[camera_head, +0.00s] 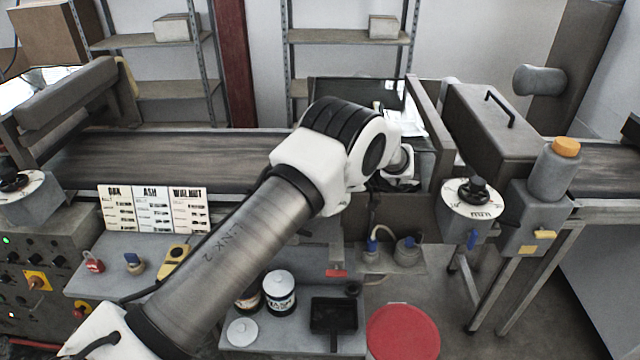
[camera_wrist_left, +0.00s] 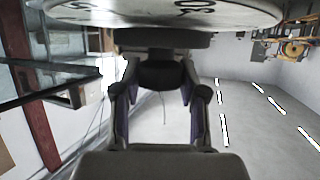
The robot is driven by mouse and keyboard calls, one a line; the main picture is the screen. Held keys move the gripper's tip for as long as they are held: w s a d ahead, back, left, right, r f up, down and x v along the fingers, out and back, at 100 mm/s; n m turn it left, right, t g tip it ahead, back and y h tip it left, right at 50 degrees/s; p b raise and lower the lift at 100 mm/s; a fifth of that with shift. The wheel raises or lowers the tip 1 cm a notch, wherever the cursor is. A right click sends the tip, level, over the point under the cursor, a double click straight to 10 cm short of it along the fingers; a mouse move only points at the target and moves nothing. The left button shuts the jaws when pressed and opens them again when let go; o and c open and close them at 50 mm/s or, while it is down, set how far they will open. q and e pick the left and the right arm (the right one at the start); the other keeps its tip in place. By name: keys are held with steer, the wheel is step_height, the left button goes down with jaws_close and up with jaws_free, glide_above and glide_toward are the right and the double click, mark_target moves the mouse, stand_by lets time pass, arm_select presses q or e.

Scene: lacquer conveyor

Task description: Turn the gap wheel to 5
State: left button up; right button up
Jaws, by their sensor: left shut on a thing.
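A round pale dial face (camera_wrist_left: 165,14) with dark markings cuts across the top of the left wrist view. A dark round knob (camera_wrist_left: 160,75) sits below it, between the fingers of my left gripper (camera_wrist_left: 159,90), which is shut on the knob. Most of the dial and its reading are out of view. In the head view my left arm reaches over the conveyor, and its gripper and the held knob are hidden. A white dial with a black knob (camera_head: 472,190) marked "MIN" shows at the right. Another dial with a black knob (camera_head: 14,181) shows at the left edge. My right gripper is not in view.
The conveyor belt (camera_head: 200,150) runs across the middle. A sample card (camera_head: 152,209) stands at its front left. A grey hood with a handle (camera_head: 497,120) and an orange-capped bottle (camera_head: 556,168) are at right. Cans (camera_head: 280,293), a black tray (camera_head: 333,316) and a red disc (camera_head: 402,333) are below.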

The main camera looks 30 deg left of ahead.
arm_select(q)
steer(key=shift+n+g, duration=0.3)
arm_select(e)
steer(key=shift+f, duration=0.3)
arm_select(q)
steer(key=o, duration=1.1)
steer(key=shift+a, duration=0.1)
steer(key=shift+o, duration=0.3)
steer(key=shift+a, duration=0.1)
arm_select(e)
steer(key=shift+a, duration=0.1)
arm_select(q)
steer(key=v, duration=1.2)
steer(key=shift+a+r, duration=0.1)
